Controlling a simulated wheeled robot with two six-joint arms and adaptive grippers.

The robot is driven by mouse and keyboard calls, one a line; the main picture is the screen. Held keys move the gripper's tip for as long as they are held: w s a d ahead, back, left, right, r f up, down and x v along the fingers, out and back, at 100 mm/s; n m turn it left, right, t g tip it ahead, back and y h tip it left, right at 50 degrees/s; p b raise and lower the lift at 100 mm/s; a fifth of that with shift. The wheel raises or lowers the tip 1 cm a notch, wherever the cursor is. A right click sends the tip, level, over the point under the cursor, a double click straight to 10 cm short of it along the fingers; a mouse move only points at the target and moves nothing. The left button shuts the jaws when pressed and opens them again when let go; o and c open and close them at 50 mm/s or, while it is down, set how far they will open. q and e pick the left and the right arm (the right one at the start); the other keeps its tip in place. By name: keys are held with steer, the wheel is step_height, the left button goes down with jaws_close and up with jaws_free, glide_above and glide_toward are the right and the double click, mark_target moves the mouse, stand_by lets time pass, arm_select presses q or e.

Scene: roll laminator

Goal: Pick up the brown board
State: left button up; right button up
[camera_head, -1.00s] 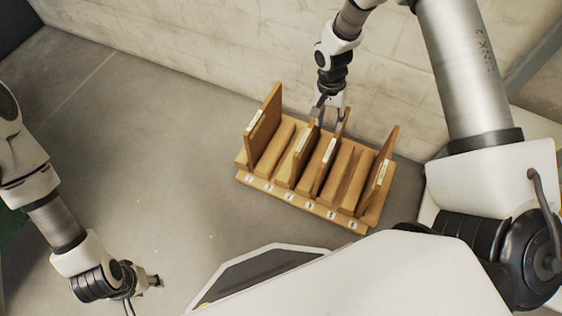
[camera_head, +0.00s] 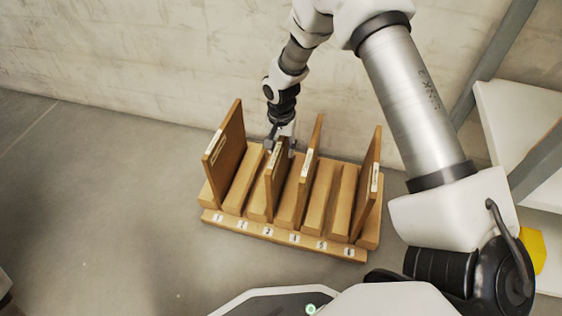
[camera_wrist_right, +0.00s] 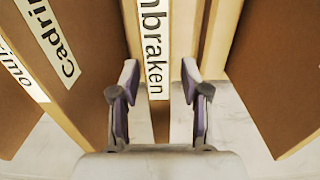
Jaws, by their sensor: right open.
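Several upright brown boards stand in a wooden slotted rack (camera_head: 232,222) on the floor. My right gripper (camera_head: 280,143) is at the top of the second board from the left (camera_head: 274,180). In the right wrist view, the open fingers (camera_wrist_right: 160,82) stand on both sides of a brown board (camera_wrist_right: 155,113) with a white label reading "mbraken". A gap shows on each side, so the fingers are not closed on it. The other boards are the far left one (camera_head: 230,142), the third (camera_head: 309,165) and the far right one (camera_head: 369,178). My left gripper is out of view.
The rack stands close to a pale wall (camera_head: 150,70). Number labels run along its front. In the right wrist view, a labelled board (camera_wrist_right: 88,40) is close on the left and another board (camera_wrist_right: 285,80) on the right. White shelving (camera_head: 520,120) is at the right. The left floor is clear.

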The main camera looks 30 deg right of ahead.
steer(key=shift+r, duration=0.15)
jaws_close()
steer(key=shift+r, duration=0.15)
